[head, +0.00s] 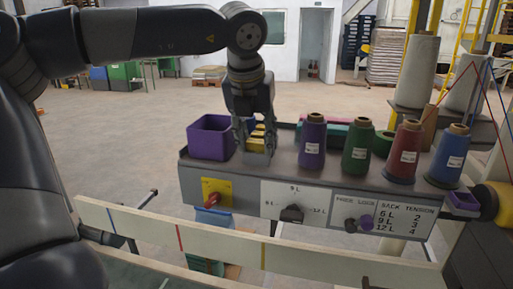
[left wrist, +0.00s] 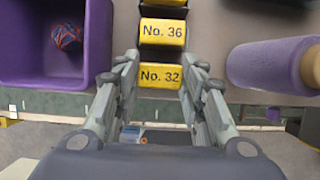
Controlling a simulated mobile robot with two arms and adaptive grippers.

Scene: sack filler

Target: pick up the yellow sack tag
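Yellow sack tags stand in a row in a narrow holder on the grey bench top. In the left wrist view the nearest tag reads "No. 32" (left wrist: 160,77) and the one behind it "No. 36" (left wrist: 162,34); another shows partly at the top edge. My left gripper (left wrist: 160,70) points down over the row, open, with one finger on each side of the No. 32 tag. I cannot tell whether the fingers touch it. In the head view the left gripper (head: 254,143) partly hides the yellow tags (head: 258,134). My right gripper is not in view.
A purple bin (head: 209,121) stands left of the gripper, with a red-and-blue ball (left wrist: 66,36) inside. A purple thread cone (head: 312,143) stands close on the right, then green, red and blue cones. Knobs and labels line the bench front above a pale rail (head: 330,262).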

